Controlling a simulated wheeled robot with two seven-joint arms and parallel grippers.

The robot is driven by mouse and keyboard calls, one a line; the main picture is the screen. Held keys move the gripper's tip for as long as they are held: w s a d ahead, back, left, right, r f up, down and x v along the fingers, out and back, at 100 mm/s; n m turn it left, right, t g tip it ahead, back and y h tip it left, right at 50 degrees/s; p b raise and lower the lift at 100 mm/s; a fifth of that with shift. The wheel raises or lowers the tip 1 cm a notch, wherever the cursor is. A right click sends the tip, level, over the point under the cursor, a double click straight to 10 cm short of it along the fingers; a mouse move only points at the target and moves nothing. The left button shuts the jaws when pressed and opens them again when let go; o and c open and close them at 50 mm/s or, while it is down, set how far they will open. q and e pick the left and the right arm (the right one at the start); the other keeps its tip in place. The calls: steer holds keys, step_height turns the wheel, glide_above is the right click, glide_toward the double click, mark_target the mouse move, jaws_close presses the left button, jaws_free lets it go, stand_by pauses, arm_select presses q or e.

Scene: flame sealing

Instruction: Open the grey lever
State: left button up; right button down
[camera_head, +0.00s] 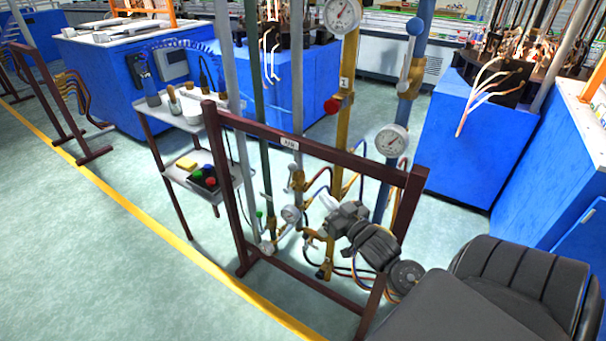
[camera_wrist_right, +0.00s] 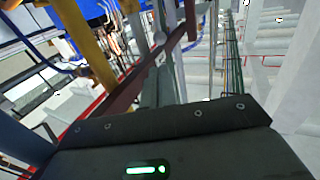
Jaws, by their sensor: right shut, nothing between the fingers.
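The grey lever (camera_head: 294,168) appears to be the small grey handle with a rounded top on the valve of the grey pipe (camera_head: 297,95), behind the brown frame. My right gripper (camera_head: 324,222) reaches through the frame from the lower right. It is shut and empty, below and to the right of the lever, apart from it as far as I can tell. Its fingertips are hard to make out among the pipes and gauges. The right wrist view shows the dark gripper body with a green light, but no lever that I can identify. My left gripper is not in view.
The brown frame (camera_head: 320,151) stands close around my right arm. A yellow pipe (camera_head: 348,70) with a red handle (camera_head: 333,105) and a blue pipe (camera_head: 408,100) stand to the right. Gauges and hoses crowd the lower area. Open floor (camera_head: 90,270) lies to the left.

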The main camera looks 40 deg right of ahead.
mark_target(295, 169)
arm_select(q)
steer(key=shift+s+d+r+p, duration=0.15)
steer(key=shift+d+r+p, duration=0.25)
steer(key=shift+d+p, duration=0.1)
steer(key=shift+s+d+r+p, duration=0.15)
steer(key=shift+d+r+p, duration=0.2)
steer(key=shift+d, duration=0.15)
arm_select(e)
steer(key=w, duration=0.4)
steer(key=w+d, duration=0.1)
steer(key=w, duration=0.8)
steer(key=shift+w+d, duration=0.25)
steer(key=shift+d, duration=0.05)
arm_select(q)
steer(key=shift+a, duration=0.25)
